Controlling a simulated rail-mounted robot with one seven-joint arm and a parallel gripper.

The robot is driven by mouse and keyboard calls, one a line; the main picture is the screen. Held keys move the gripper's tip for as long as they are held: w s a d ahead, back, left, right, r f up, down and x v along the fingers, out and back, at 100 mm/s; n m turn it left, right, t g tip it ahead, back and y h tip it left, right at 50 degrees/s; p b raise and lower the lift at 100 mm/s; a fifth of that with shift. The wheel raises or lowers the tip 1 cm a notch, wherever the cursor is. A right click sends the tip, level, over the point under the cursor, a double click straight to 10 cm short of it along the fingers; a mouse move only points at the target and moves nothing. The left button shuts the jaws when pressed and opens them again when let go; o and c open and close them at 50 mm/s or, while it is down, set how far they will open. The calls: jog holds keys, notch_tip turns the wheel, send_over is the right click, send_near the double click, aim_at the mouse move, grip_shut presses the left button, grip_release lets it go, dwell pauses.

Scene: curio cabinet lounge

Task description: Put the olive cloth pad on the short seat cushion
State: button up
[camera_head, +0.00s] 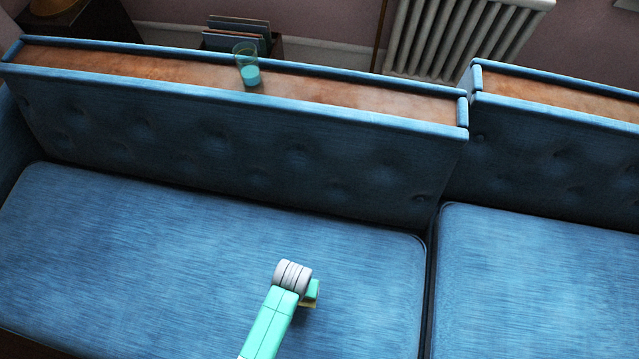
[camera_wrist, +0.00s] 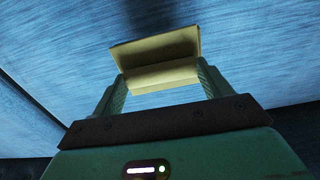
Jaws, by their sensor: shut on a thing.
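My gripper (camera_wrist: 160,78) is shut on the olive cloth pad (camera_wrist: 154,49), a yellowish folded piece held between the two fingers in the wrist view. In the head view, my gripper (camera_head: 311,293) is above the right part of the wide left seat cushion (camera_head: 130,260); only a small yellow edge of the pad (camera_head: 308,305) shows there. Blue fabric lies beyond the pad in the wrist view. A second blue seat cushion (camera_head: 540,285) lies to the right across a dark gap. It is cut off by the frame, so its full length cannot be seen.
Tufted blue backrests rise behind both cushions, with brown ledges on top. A glass with teal liquid (camera_head: 248,68) stands on the left ledge (camera_head: 350,95). A radiator (camera_head: 455,35) and a dark rack (camera_head: 238,36) are behind. Both visible seat surfaces are bare.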

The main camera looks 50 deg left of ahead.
jog(key=w+d, duration=0.1)
jog(key=d, duration=0.1)
jog(key=w+d+b, duration=0.1)
jog(key=d, duration=0.1)
jog(key=w+d, duration=0.1)
jog(key=w, duration=0.1)
jog(key=shift+w+d+f+b, duration=0.1)
jog(key=shift+d+f+b, duration=0.25)
jog(key=shift+d, duration=0.05)
jog(key=f+b, duration=0.2)
jog(key=d+f+b, duration=0.1)
jog(key=f, duration=0.1)
jog(key=shift+w, duration=0.35)
jog(key=shift+s+a+r, duration=0.1)
jog(key=shift+r, duration=0.1)
jog(key=shift+f, duration=0.1)
jog(key=o, duration=1.4)
notch_tip(320, 180, up, 12)
jog(key=p, duration=0.6)
